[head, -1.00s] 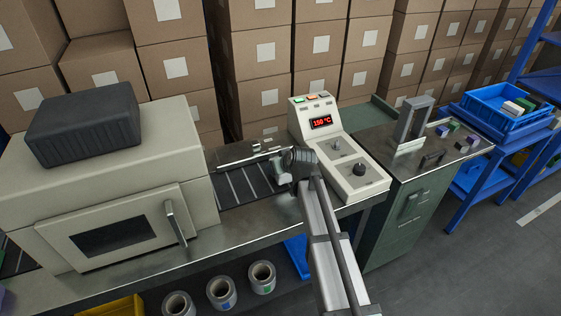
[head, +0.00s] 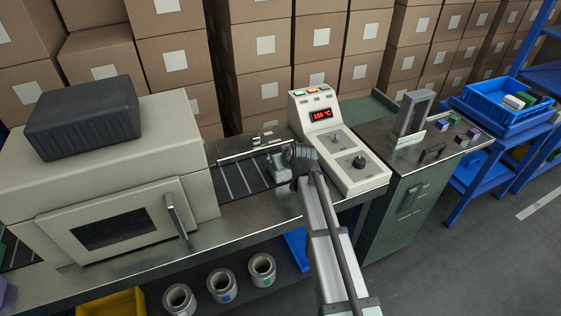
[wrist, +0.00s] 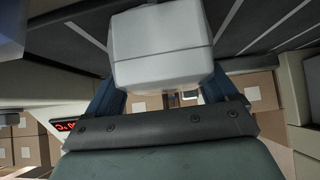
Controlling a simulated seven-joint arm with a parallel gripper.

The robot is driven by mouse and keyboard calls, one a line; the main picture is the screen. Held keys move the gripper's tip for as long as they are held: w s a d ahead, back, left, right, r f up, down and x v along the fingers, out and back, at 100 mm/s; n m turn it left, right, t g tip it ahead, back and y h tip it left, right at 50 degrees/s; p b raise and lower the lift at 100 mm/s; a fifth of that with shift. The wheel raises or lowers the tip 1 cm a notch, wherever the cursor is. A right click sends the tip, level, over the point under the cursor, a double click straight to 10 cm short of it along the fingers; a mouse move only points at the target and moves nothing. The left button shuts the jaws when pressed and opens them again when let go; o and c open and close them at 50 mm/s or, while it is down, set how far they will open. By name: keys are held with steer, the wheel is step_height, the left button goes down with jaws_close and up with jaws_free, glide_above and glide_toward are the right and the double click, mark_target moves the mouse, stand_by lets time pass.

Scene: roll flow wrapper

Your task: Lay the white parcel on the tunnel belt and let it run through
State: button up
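The white parcel (wrist: 160,50) fills the upper middle of the wrist view, between the two dark blue fingers of my gripper (wrist: 165,95). The fingers press on its sides. In the head view my gripper (head: 280,168) is over the right end of the dark slatted tunnel belt (head: 236,183), and my wrist hides most of it and the parcel. Whether the parcel touches the belt cannot be told. The belt runs left into the cream tunnel (head: 110,190), which has a windowed door and a dark block on top.
A control box (head: 340,145) reading 150 °C stands close on the right of my wrist. Further right are a bench (head: 400,152) with small blocks and a blue crate (head: 490,115). Stacked cartons (head: 260,50) line the back. Film rolls (head: 222,283) stand below.

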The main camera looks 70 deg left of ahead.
steer(key=shift+o, duration=0.9)
steer(key=shift+d+r, duration=0.1)
